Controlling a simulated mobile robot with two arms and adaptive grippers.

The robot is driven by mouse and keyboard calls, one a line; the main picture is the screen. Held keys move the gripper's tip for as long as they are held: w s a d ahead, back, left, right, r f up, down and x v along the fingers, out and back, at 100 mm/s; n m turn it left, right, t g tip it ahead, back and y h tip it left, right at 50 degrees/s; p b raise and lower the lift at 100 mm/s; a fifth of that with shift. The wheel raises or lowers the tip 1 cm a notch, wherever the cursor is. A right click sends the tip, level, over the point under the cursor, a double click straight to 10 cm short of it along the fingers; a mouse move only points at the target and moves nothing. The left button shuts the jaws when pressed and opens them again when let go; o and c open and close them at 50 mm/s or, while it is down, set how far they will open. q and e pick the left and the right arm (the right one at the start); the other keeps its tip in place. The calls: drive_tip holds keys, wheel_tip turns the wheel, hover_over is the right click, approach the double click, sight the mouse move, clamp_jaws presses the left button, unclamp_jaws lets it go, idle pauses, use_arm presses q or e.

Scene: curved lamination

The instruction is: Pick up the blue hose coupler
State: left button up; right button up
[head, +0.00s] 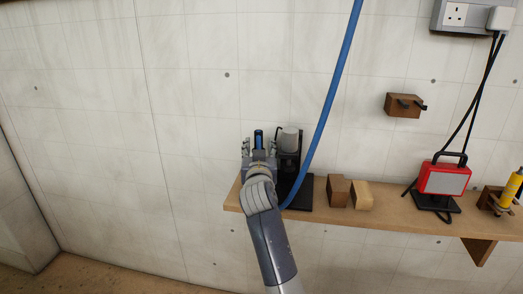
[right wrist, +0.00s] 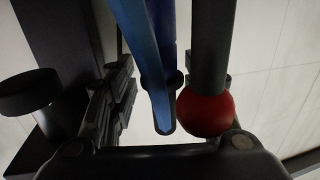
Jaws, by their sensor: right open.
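The blue hose coupler (head: 258,139) stands upright at the left end of the wall shelf, just beside a black stand. My right gripper (head: 259,153) is at it, with its fingers open on either side and its palm hiding the lower part. In the right wrist view a long blue piece (right wrist: 148,55), which looks like the coupler, runs between the open fingers. I cannot tell whether a finger touches it. My left gripper is not in view.
A black stand (head: 306,192) with a grey cylinder (head: 288,139) is close on the right. A blue hose (head: 330,100) hangs beside it. In the right wrist view a red ball (right wrist: 206,115) is near the right finger. Wooden blocks (head: 338,190) and a red lamp (head: 443,180) share the shelf (head: 395,214).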

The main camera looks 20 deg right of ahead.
sight(258, 131)
drive_tip(key=shift+r, duration=0.15)
drive_tip(key=shift+a+r, duration=0.15)
drive_tip(key=shift+s, duration=0.1)
drive_tip(key=c, duration=1)
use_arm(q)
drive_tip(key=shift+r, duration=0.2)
use_arm(e)
drive_tip(key=shift+r, duration=0.25)
wheel_tip(258, 131, up, 8)
drive_tip(key=shift+r+p, duration=0.25)
drive_tip(key=shift+p, duration=0.9)
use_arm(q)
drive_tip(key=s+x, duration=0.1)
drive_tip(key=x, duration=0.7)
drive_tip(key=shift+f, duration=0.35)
use_arm(e)
drive_tip(key=shift+r, duration=0.5)
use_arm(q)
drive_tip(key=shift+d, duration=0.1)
